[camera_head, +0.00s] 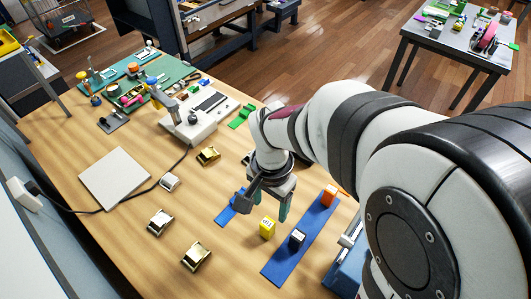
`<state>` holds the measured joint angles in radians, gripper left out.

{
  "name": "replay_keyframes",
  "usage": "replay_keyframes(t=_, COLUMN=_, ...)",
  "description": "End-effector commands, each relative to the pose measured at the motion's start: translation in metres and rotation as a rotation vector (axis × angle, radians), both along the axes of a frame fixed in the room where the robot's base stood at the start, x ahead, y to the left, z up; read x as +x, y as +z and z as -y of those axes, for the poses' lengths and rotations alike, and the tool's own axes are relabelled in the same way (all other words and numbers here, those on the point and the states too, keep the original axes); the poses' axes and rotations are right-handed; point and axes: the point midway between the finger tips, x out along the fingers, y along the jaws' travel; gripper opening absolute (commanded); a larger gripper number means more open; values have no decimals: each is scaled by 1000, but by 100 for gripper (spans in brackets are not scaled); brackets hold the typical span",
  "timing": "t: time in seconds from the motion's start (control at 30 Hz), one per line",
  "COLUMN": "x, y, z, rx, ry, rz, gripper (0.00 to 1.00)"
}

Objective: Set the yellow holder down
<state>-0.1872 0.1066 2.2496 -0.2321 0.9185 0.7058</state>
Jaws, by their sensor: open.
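The yellow holder (267,229) is a small block with a pale label on its top. It appears upright on the wooden table, in front of a long blue strip's left side. My gripper (266,208) points down just behind the holder, with its fingers apart. I see nothing clamped between the fingers. I cannot tell whether a finger touches the holder.
The long blue strip (288,255) carries a black block (296,240) and an orange block (328,195). A smaller blue piece (226,216) lies left of my gripper. Metallic buckles (195,256) and a pale square plate (115,179) lie further left. Bare table lies between them.

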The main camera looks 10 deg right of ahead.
Motion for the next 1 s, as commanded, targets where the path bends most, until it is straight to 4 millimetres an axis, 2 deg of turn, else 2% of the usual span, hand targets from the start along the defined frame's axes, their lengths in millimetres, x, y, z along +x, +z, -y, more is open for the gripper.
replay_keyframes(t=0.07, x=-29, y=27, z=12, rx=26, ry=46, rz=4, gripper=67)
replay_keyframes(t=0.13, x=-68, y=47, z=20, rx=61, ry=115, rz=-1, gripper=67)
replay_keyframes(t=0.23, x=-115, y=61, z=23, rx=112, ry=207, rz=2, gripper=67)
replay_keyframes(t=0.33, x=-141, y=65, z=21, rx=146, ry=266, rz=7, gripper=67)
replay_keyframes(t=0.43, x=-148, y=65, z=19, rx=156, ry=284, rz=6, gripper=67)
replay_keyframes(t=1.0, x=-147, y=65, z=19, rx=155, ry=284, rz=6, gripper=67)
